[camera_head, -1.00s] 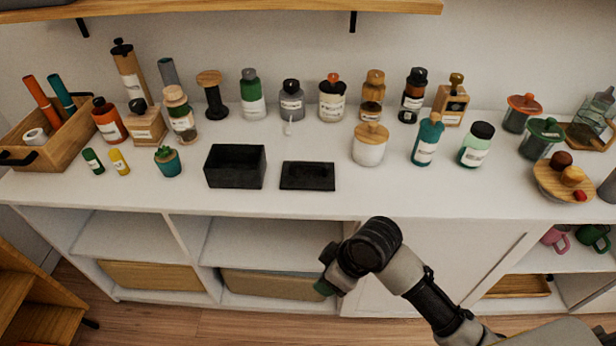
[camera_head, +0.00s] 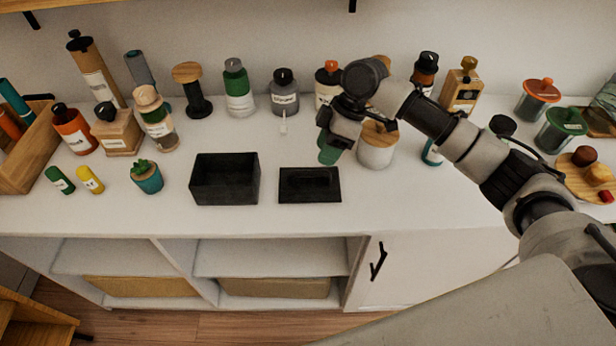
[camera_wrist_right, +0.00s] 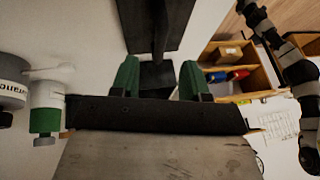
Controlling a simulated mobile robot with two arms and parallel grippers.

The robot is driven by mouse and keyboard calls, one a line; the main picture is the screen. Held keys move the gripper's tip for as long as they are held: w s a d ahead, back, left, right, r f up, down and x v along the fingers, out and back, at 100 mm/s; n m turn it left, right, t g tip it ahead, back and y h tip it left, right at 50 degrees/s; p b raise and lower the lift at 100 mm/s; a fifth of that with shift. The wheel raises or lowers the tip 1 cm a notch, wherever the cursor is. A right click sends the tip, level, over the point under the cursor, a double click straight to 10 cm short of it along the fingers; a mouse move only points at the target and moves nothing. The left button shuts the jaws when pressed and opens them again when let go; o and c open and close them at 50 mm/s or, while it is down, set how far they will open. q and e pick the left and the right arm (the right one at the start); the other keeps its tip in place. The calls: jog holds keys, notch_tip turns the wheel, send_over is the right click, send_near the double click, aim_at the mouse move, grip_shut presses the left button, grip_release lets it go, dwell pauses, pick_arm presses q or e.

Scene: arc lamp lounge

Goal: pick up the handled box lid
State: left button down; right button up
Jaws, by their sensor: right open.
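The handled box lid (camera_head: 296,196) is a flat black rectangle with a raised bar handle. It lies on the white cabinet top, just right of the open black box (camera_head: 225,190), apart from it. My right gripper (camera_head: 328,150) is above the cabinet top, slightly behind the lid's right half. In the right wrist view the gripper (camera_wrist_right: 158,78) has its green fingers apart, and the lid (camera_wrist_right: 130,18) shows at the top, beyond the fingertips. Nothing is clearly held. My left arm shows at the right of that view; its gripper is too unclear to judge.
A round wooden-lidded jar (camera_head: 375,152) stands close beside my right gripper. Several bottles, including a grey jar (camera_head: 284,95), line the back. A small potted plant (camera_head: 146,178) is left of the box. The counter in front of the lid is clear.

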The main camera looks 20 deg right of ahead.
aim_at(313, 171)
jog(key=shift+s+a+f, duration=0.1)
jog(key=shift+a+f, duration=0.2)
jog(key=shift+f, duration=0.3)
jog(key=shift+a+f, duration=0.15)
jog(key=shift+f, duration=0.2)
jog(key=shift+a+f, duration=0.15)
jog(key=shift+f, duration=0.15)
jog(key=x, duration=0.4)
jog(key=shift+a+p, duration=0.25)
jog(key=shift+p, duration=0.05)
jog(key=shift+a+f, duration=0.1)
jog(key=shift+f, duration=0.15)
jog(key=shift+c, duration=0.3)
grip_shut()
pick_arm(q)
jog(key=shift+s+r, duration=0.25)
jog(key=shift+r, duration=0.05)
